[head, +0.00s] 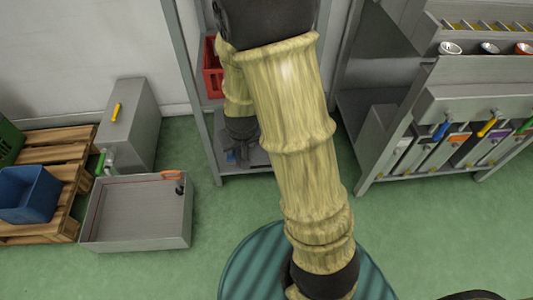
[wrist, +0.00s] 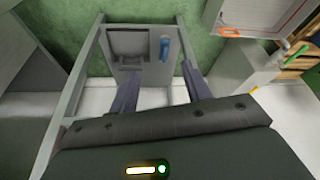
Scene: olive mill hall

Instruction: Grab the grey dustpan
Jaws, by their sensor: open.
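The grey dustpan (wrist: 130,44) appears to be the dark grey, scoop-like piece on the light grey shelf in the wrist view. A short stem runs from it toward me, beside the tip of my left finger. My gripper (wrist: 158,72) is open, its two dark fingers apart over the shelf with nothing held between them. Whether the left finger touches the stem cannot be told. In the head view my arm covers much of the shelf unit, and the dustpan cannot be made out clearly there.
A blue item (wrist: 164,48) lies right of the dustpan. The shelf unit's uprights (head: 196,100) stand close on both sides. A red crate (head: 212,72) is on a higher shelf. A metal tray (head: 140,240) and a grey box (head: 130,125) stand to the left.

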